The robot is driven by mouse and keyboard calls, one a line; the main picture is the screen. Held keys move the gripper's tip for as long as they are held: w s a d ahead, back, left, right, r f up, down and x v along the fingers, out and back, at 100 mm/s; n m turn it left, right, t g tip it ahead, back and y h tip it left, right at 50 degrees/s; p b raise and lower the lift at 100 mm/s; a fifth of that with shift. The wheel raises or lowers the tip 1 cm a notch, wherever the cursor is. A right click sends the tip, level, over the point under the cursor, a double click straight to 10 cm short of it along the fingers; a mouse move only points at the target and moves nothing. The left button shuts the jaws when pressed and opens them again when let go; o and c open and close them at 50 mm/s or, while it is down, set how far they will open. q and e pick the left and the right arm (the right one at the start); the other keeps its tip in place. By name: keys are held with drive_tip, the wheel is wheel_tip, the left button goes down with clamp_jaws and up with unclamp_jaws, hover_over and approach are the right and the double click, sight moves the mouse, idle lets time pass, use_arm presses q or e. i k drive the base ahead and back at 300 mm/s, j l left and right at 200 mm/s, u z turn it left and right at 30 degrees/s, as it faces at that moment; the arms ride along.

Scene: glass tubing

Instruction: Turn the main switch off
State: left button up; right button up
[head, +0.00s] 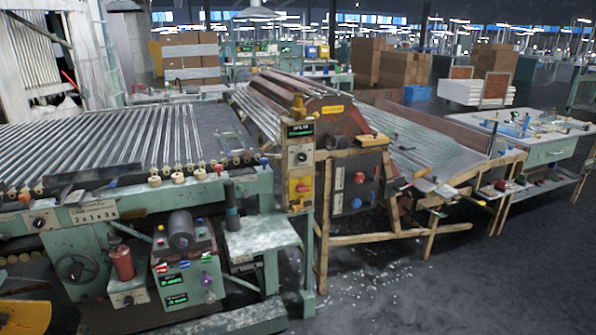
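Several switches and knobs show in the head view, and I cannot tell which is the main switch. A red knob (359,178) sits on a dark panel on the wooden-framed machine in the middle, with a blue knob (356,203) below it. A narrow post box (301,158) left of it has a green display, a dial and a red part on yellow. Neither of my grippers is in view.
A green roller table with glass tubes (110,145) fills the left. A sloped tube bed (425,145) lies right of centre, with a cluttered workbench (550,150) at right. The dark floor (440,285) at lower right is mostly clear, with white shards (365,285) near the machine.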

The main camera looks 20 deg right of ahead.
sight(300, 187)
drive_tip(key=i+l, duration=0.1)
drive_tip(key=i, duration=0.5)
drive_tip(key=i+l+z, duration=0.1)
drive_tip(key=i, duration=0.5)
